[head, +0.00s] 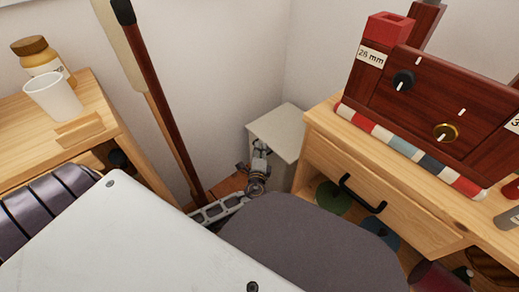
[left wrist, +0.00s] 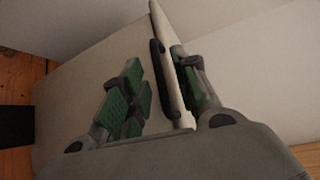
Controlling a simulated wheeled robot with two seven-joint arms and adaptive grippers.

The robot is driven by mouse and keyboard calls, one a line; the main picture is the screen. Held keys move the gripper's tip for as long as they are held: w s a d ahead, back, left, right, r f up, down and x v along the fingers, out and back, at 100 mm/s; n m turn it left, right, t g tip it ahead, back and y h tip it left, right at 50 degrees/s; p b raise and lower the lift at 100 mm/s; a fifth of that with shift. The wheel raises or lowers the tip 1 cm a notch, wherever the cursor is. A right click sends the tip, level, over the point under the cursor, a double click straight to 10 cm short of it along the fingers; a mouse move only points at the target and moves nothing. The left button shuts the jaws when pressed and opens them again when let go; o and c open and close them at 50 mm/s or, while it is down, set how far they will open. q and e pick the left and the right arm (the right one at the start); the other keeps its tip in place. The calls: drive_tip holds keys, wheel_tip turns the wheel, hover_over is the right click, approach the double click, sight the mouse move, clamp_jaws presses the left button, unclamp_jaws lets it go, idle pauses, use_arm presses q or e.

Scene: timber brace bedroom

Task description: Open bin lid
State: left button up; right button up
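The bin (head: 281,130) is a pale box with a flat top, standing on the floor in the corner beside the wooden cabinet. Its lid looks closed. My left gripper (head: 258,152) is at its near left side and hides part of it. In the left wrist view the bin (left wrist: 75,95) has a pale front wall, and the lid's rim (left wrist: 178,85) is a thin strip. My left gripper (left wrist: 165,88) is open there, its green-padded fingers apart on either side of the rim. Whether a pad touches the rim I cannot tell. My right gripper is not in view.
The wooden cabinet (head: 360,178) with a dark handle (head: 361,194) stands close on the bin's right. A dark red pole (head: 165,100) leans left of it. A wooden shelf unit (head: 104,105) at left holds a white cup (head: 54,98) and a jar (head: 40,57).

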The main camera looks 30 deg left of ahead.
use_arm(q)
clamp_jaws()
drive_tip(key=shift+r+p, duration=0.15)
drive_tip(key=shift+p, duration=0.15)
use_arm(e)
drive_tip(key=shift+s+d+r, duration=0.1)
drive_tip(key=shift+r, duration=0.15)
